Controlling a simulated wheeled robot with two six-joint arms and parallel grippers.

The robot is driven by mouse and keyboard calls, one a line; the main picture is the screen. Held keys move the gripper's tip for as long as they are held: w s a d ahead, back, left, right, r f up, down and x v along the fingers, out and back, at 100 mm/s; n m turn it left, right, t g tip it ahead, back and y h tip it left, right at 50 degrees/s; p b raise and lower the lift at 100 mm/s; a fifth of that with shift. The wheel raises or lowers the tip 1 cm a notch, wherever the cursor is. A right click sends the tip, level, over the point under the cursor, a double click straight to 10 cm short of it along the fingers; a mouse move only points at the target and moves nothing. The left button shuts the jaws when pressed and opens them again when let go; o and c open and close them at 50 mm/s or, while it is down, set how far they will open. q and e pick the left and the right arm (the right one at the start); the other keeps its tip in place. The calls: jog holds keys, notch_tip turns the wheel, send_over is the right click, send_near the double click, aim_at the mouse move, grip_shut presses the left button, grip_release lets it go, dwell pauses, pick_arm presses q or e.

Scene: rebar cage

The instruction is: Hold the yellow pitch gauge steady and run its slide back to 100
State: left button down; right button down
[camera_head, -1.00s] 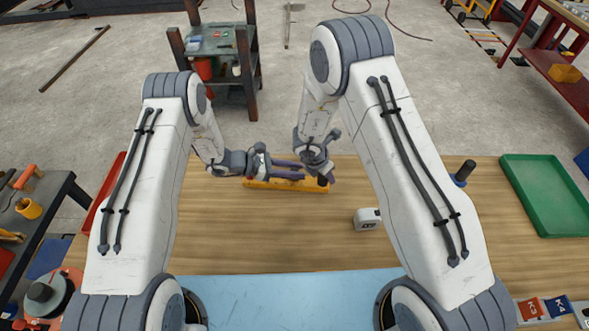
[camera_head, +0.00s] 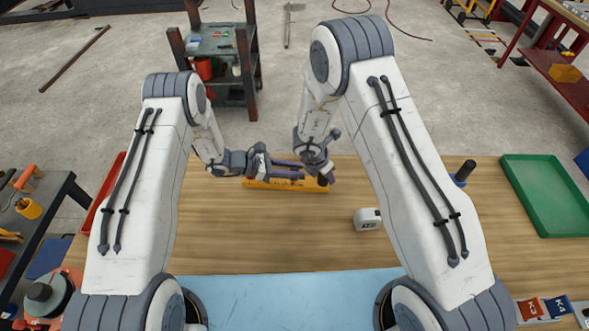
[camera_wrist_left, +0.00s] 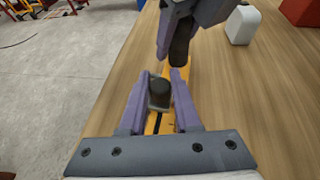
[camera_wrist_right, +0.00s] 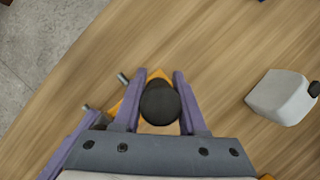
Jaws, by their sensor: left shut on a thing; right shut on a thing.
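The yellow pitch gauge (camera_head: 262,184) lies along the far edge of the wooden table in the head view. My left gripper (camera_head: 299,171) reaches over it from the left. In the left wrist view the purple fingers (camera_wrist_left: 160,95) are shut on a dark block-like grip (camera_wrist_left: 159,90) on the gauge. My right gripper (camera_head: 325,177) comes down at the gauge's right end. In the right wrist view its fingers (camera_wrist_right: 160,98) are shut on a round black knob (camera_wrist_right: 160,103) above the yellow body. The scale marks and the slide's reading cannot be made out.
A small white box-like item (camera_head: 367,219) stands on the table right of the gauge. A green tray (camera_head: 547,200) lies at the right, with a dark upright peg (camera_head: 464,172) left of it. A light blue mat (camera_head: 290,298) covers the near edge.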

dwell(0.4)
pick_arm(q)
jog(key=shift+s+d, duration=0.2)
jog(key=shift+d, duration=1.2)
pick_arm(e)
jog(key=shift+a, duration=0.1)
pick_arm(q)
jog(key=c, duration=0.6)
grip_release()
jog(key=shift+a, duration=0.1)
jog(key=v, duration=1.2)
pick_arm(e)
jog(key=shift+c, duration=1.9)
grip_release()
